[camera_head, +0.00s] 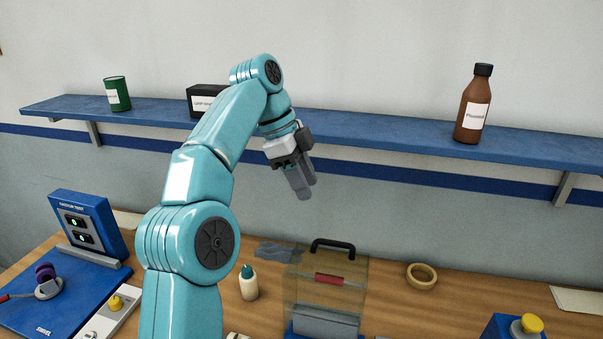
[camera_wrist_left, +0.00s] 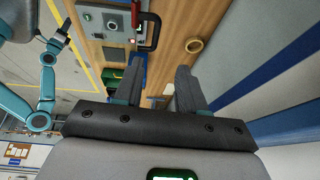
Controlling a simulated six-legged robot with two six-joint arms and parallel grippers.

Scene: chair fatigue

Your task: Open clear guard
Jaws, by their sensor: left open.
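The clear guard (camera_head: 350,298) is a see-through box with a black handle (camera_head: 333,244) on top, standing on the wooden bench at the lower middle of the head view. A red part shows through it. It looks closed. In the left wrist view a black handle (camera_wrist_left: 155,30) shows at the top, beyond the fingers. My left gripper (camera_head: 303,190) is raised above the guard, near shelf height, pointing down, apart from the handle. Its fingers (camera_wrist_left: 158,82) are open with nothing between them. My right arm appears at the left of the wrist view; its gripper is too small to read.
A blue shelf (camera_head: 400,140) with a brown bottle (camera_head: 473,105) runs along the wall behind. A tape roll (camera_head: 421,276) and a blue box with a yellow button (camera_head: 527,325) lie to the right.

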